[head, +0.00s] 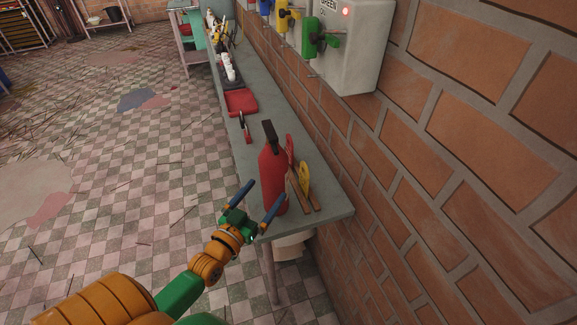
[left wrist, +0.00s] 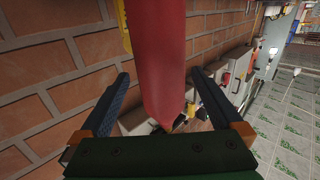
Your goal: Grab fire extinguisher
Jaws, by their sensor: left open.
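The red fire extinguisher (head: 271,180) stands upright near the close end of a narrow grey bench, with a dark top. My left gripper (head: 262,196) is open, its two blue fingers pointing toward the extinguisher's lower body. In the left wrist view the extinguisher (left wrist: 160,60) shows as a red body between the two spread fingers (left wrist: 167,90), with gaps on both sides. I cannot tell how deep it sits between them. My right gripper is not in view.
The grey bench (head: 333,214) runs along a brick wall (head: 480,150). Close behind the extinguisher are a yellow-headed tool (head: 305,177) and wooden handles. Further along lie red-handled pliers (head: 244,127) and a red tray (head: 241,101). The tiled floor at left is open.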

